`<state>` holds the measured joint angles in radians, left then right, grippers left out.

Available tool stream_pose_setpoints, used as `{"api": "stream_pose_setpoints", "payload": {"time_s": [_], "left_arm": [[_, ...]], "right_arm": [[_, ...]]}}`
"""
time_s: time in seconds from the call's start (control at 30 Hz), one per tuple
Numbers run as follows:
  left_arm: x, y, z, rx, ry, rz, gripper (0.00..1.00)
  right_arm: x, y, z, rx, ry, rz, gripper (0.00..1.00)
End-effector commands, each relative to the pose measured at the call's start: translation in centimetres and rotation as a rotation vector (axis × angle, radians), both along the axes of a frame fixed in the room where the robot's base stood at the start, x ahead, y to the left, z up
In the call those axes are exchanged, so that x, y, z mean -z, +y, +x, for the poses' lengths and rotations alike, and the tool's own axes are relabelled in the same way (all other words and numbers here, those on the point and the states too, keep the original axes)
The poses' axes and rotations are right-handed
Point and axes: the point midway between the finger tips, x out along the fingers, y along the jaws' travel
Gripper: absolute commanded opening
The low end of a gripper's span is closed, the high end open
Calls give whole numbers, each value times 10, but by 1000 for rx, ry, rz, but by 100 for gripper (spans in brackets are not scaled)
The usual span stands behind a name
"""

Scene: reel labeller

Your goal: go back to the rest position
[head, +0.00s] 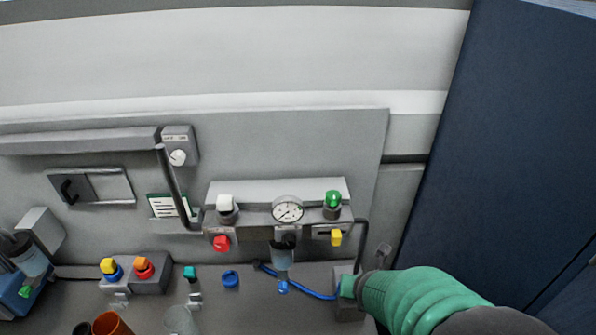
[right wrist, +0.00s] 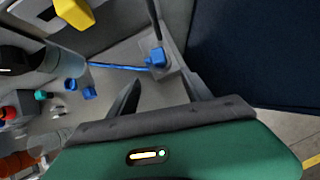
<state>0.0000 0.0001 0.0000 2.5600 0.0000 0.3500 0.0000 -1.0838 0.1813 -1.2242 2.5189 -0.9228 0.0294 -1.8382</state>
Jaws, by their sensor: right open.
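My right arm comes in from the lower right of the head view in a green ribbed sleeve (head: 405,298); its fingers cannot be made out there. In the right wrist view my right gripper (right wrist: 163,92) has two dark fingers spread apart with nothing between them. Beyond the fingertips is a grey block (right wrist: 178,68) with a blue fitting (right wrist: 157,57) where a blue hose (right wrist: 118,67) ends. The fingers look apart from the fitting, though the exact gap is hard to tell. My left gripper is in neither view.
The grey panel carries a gauge (head: 288,209), a green knob (head: 333,199), a red knob (head: 222,243) and a filter bowl (head: 282,256). An orange cup (head: 111,324) and a clear cup (head: 180,320) stand at the lower left. A dark blue cabinet (head: 500,150) stands at the right.

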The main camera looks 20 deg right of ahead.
Motion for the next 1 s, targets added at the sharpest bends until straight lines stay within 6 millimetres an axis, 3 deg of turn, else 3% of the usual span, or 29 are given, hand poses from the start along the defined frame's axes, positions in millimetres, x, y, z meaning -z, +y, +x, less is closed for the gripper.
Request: {"api": "stream_pose_setpoints", "payload": {"time_s": [0.07, 0.17, 0.3, 0.4, 0.53, 0.6, 0.7, 1.0], "left_arm": [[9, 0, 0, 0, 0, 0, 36], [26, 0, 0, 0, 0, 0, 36], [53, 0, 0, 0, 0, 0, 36], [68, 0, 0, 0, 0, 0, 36], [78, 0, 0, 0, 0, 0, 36], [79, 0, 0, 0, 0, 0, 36], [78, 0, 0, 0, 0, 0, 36], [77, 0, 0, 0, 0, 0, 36]], "right_arm": [[13, 0, -5, 127, -14, 74, 58], [42, 6, -18, 503, -56, 289, 58], [80, 27, -43, 1280, -135, 671, 58], [95, 48, -59, 1805, -182, 878, 58], [103, 69, -72, 2282, -223, 1017, 58], [104, 76, -76, 2415, -234, 1046, 58], [103, 80, -77, 2485, -239, 1058, 58], [102, 80, -77, 2480, -238, 1057, 58]]}}
